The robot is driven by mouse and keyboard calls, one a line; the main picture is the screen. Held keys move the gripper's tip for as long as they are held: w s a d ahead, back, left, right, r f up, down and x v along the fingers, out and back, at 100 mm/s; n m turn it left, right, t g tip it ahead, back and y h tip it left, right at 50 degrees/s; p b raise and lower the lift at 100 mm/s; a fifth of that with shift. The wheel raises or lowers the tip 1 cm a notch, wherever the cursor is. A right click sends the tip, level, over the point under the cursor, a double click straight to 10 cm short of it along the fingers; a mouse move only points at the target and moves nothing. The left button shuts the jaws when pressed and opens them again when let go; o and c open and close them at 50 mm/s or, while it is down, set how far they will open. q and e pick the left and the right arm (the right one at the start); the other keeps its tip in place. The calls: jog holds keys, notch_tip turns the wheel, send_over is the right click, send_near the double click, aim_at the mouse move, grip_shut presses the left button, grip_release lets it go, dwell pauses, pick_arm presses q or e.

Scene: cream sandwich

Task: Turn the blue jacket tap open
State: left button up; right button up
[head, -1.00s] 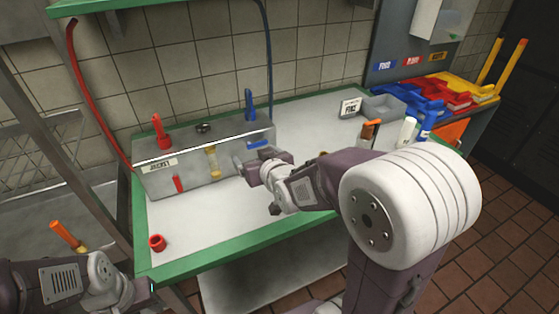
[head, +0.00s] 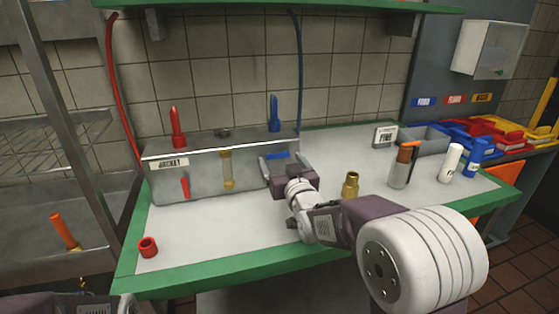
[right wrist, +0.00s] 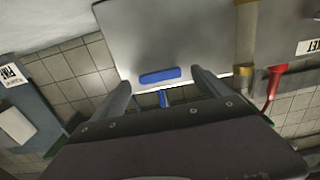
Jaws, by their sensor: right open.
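The blue jacket tap (head: 274,114) stands upright on top of the grey metal jacket box (head: 210,182), at its right end. Below it, a blue strip (head: 277,156) marks the box's front face. My right gripper (head: 284,163) is open and empty in front of that strip, lower than the tap and apart from it. In the right wrist view, the picture is turned over: the blue strip (right wrist: 160,75) lies between the open fingers (right wrist: 162,82), and part of the blue tap (right wrist: 163,98) shows beyond the box edge.
A red tap (head: 178,130) stands at the box's left end. A red ring (head: 148,247) lies on the front left of the table. A brass fitting (head: 350,186) and several bottles stand to the right. A green shelf (head: 240,8) hangs above.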

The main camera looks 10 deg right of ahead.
aim_at(268, 162)
jog(key=shift+w, duration=1.15)
jog(key=c, duration=1.4)
jog(key=m+b, duration=0.1)
jog(key=f+m+b, duration=0.1)
jog(key=m, duration=0.1)
jog(key=shift+a+b, duration=0.1)
jog(key=shift+b, duration=0.2)
jog(key=m+b, duration=0.1)
jog(key=m, duration=0.1)
jog(key=m+b, duration=0.1)
jog(key=m, duration=0.1)
jog(key=f+m+b, duration=0.1)
jog(key=m, duration=0.1)
jog(key=shift+a, duration=0.3)
jog(key=m+b, duration=0.2)
jog(key=m, duration=0.1)
jog(key=a+m+b, duration=0.1)
jog(key=m, duration=0.1)
jog(key=shift+f+b, duration=0.3)
jog(key=shift+f, duration=0.05)
jog(key=shift+s+a+m+b, duration=0.1)
jog(key=shift+a+m+b, duration=0.1)
jog(key=shift+m+b, duration=0.6)
jog(key=shift+a+m+b, duration=0.15)
jog(key=shift+m+b, duration=0.3)
jog(key=shift+m, duration=0.65)
jog(key=shift+r, duration=0.1)
